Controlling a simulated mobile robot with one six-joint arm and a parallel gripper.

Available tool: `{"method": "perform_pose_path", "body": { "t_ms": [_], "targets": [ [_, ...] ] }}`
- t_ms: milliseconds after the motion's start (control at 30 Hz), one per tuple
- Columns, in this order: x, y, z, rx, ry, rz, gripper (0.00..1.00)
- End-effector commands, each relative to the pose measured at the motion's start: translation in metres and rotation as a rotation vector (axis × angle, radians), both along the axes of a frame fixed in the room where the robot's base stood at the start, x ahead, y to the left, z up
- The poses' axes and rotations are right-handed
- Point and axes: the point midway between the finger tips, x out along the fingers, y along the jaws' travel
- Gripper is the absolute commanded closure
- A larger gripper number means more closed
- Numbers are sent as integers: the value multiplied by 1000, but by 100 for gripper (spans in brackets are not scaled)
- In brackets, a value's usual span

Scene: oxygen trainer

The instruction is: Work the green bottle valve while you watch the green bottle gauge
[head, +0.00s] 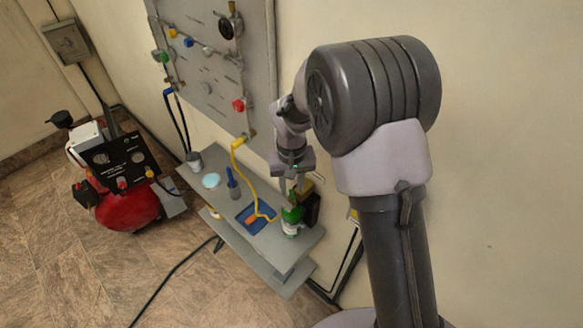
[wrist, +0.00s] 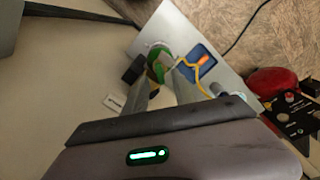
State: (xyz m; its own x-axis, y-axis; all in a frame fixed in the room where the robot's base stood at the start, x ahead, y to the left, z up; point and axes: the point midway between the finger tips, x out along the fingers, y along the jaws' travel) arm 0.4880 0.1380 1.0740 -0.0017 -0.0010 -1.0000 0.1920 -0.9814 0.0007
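The green bottle (head: 291,220) stands upright at the right end of the grey bench, with a white label band. In the wrist view the green bottle (wrist: 160,63) shows just beyond my fingertips. Its valve is at the top, close under my gripper, too small and partly covered to make out. I cannot pick out the bottle gauge or its reading. My gripper (head: 291,184) points down above the bottle. In the wrist view my gripper (wrist: 164,82) has its two fingers apart, with nothing clearly held between them.
The grey bench (head: 262,262) also holds a blue tray (head: 247,219), a yellow hose (head: 243,180), a blue-handled tool in a cup (head: 233,186) and a black box (head: 311,208). A panel (head: 200,85) with coloured knobs hangs behind. A red compressor (head: 128,210) stands left on open floor.

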Motion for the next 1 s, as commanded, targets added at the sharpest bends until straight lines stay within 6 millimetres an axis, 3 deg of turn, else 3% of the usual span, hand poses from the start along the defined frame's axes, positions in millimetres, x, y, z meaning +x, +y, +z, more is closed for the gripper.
{"method": "perform_pose_path", "body": {
  "t_ms": [300, 500, 633, 1000],
  "targets": [
    [1, 0, 106, 2, -6, 0, 68],
    [1, 0, 148, 2, -3, 0, 68],
    [0, 0, 156, 1, -2, 0, 68],
    [0, 0, 157, 1, -2, 0, 68]
  ]
}}
